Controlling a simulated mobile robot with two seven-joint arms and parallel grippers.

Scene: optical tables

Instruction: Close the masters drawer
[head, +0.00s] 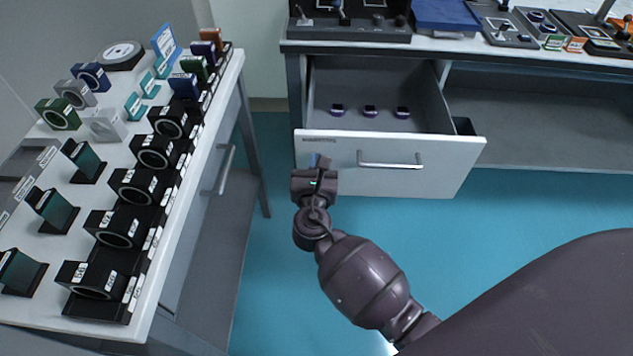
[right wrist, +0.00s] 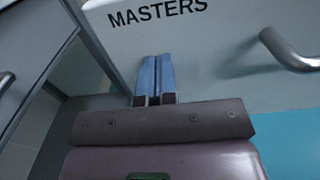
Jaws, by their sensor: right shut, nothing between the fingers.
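The masters drawer (head: 436,168) is pulled out from under the back table, and its white front faces me. The MASTERS label shows at the top of the front (right wrist: 215,45) in the right wrist view. Several small dark purple items (head: 370,111) lie inside. My right gripper (head: 319,160) is at the left part of the drawer front, left of the handle. Its blue fingers (right wrist: 154,78) are shut with nothing between them and point at the front below the label. Whether they touch it is unclear. My left gripper is out of view.
A white table (head: 150,290) with several dark optical mounts (head: 115,228) stands at the left, with its own handle (head: 224,170) on its side. The back tabletop (head: 450,44) carries trays and devices. Open teal floor (head: 270,290) lies between the tables.

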